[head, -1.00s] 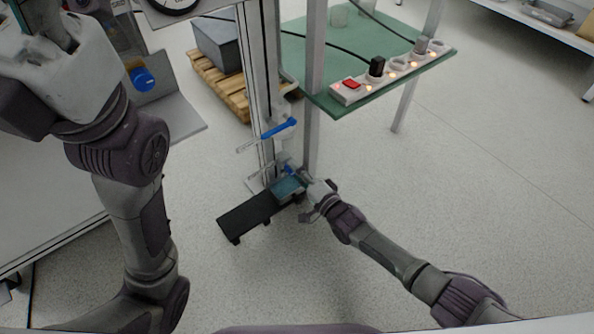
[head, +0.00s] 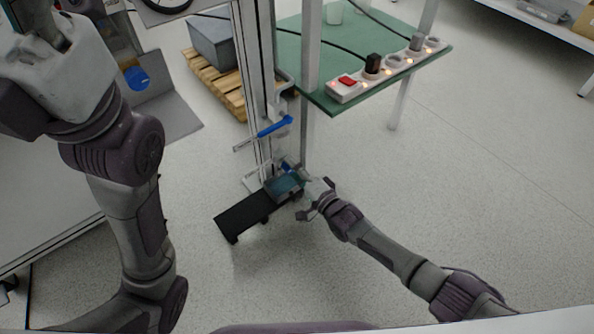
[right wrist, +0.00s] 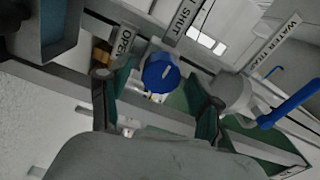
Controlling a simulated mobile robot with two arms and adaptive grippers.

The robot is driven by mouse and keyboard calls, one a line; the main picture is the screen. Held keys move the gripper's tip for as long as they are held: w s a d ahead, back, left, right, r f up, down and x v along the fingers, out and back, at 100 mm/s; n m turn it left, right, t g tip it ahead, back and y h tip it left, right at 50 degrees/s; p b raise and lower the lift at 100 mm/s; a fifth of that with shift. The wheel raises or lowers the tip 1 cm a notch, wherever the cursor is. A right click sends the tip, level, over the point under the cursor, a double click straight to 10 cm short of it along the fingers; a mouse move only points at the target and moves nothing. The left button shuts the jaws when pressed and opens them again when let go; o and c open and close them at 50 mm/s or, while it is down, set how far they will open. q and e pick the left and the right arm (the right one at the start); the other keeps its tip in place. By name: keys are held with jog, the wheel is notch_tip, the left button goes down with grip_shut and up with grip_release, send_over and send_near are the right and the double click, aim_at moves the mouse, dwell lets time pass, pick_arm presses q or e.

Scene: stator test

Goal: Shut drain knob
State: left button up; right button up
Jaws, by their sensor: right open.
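The blue drain knob (right wrist: 160,73) is round and shows in the right wrist view, with a pale line across its face. An OPEN label (right wrist: 124,42) is at its left and a SHUT label (right wrist: 186,20) above it. My right gripper (right wrist: 158,100) is open, with one finger on each side of the knob's line; contact is not visible. In the head view my right gripper (head: 312,192) is low beside the metal post, and the knob (head: 286,167) is a small blue spot next to it. My left arm rises at the left; its fingers are out of view.
A blue lever (head: 275,127) sits above the knob and also shows in the right wrist view (right wrist: 292,104). A dark tray (head: 242,217) lies left of my right gripper. A green table (head: 345,50) with a power strip overhangs behind. The floor at right is clear.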

jog(key=v, duration=1.2)
